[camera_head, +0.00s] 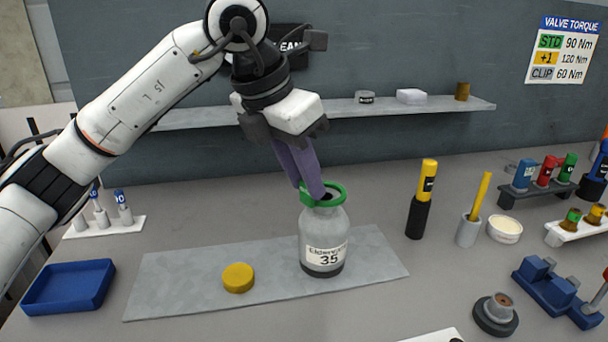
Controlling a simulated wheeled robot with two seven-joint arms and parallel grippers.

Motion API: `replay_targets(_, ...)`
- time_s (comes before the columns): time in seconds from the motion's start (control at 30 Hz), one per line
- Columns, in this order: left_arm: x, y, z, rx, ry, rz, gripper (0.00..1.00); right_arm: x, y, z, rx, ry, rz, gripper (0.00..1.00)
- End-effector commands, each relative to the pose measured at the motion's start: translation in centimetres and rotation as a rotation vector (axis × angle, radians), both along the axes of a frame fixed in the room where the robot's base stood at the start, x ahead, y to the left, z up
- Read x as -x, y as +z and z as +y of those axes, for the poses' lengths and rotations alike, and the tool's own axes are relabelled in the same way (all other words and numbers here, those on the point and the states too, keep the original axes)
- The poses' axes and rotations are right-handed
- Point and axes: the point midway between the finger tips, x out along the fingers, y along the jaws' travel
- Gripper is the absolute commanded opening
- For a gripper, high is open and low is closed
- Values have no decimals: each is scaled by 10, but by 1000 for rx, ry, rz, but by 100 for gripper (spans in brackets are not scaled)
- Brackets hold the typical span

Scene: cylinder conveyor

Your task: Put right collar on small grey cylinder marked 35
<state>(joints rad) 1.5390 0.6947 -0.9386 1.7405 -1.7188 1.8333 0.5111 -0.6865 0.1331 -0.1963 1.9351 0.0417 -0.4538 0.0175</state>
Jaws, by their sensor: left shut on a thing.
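A small grey cylinder (322,229) with a dark base and a label reading 35 stands upright on the grey mat (190,273). A green collar (337,196) is at the cylinder's top and appears to ring its neck; I cannot tell whether it rests fully there. My left gripper (312,194) reaches down from above with purple fingers and is shut on the left side of the green collar. The fingers hide part of the collar and neck. My right gripper is out of view.
A yellow round cap (238,278) lies on the mat left of the cylinder. A blue tray (69,287) sits at far left. A black-and-yellow tool (421,199) and a grey cup (468,231) stand to the right. A shelf (390,107) runs along the wall behind.

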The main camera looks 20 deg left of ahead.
Motion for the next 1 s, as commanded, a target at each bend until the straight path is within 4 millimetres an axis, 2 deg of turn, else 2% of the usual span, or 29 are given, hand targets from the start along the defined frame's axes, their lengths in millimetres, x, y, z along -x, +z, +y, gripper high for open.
replay_targets(1.0, 0, -27, 0, 0, 0, 0, 1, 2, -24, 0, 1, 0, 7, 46)
